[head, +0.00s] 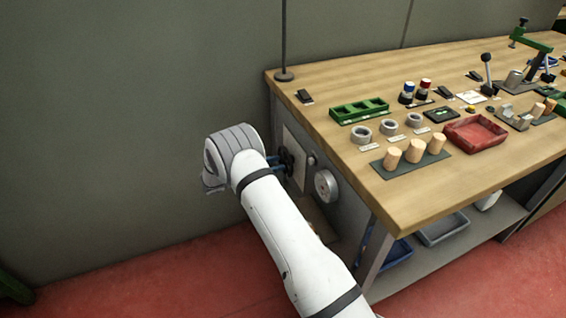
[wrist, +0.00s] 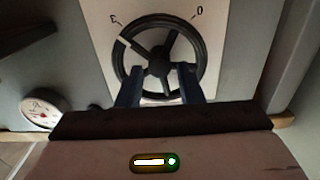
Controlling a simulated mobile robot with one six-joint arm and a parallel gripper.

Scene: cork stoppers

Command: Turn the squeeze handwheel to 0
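The squeeze handwheel (wrist: 159,57) is a black spoked wheel on a light panel on the bench end. In the wrist view, a white mark (wrist: 122,42) on its rim sits at upper left, near a label resembling a 3 or E (wrist: 114,20). The 0 label (wrist: 199,12) is at upper right. My gripper (wrist: 162,75) is open, its blue fingers apart over the lower part of the wheel, below the hub. Contact with the wheel cannot be told. In the head view, the handwheel (head: 287,161) is partly hidden by my arm, with the blue fingers (head: 275,164) at it.
A round gauge (head: 326,186) sits beside the handwheel panel. The bench top (head: 330,140) above holds cork stoppers (head: 414,150), a red tray (head: 475,133) and a green rack (head: 359,110). A grey wall (head: 120,110) stands to the left.

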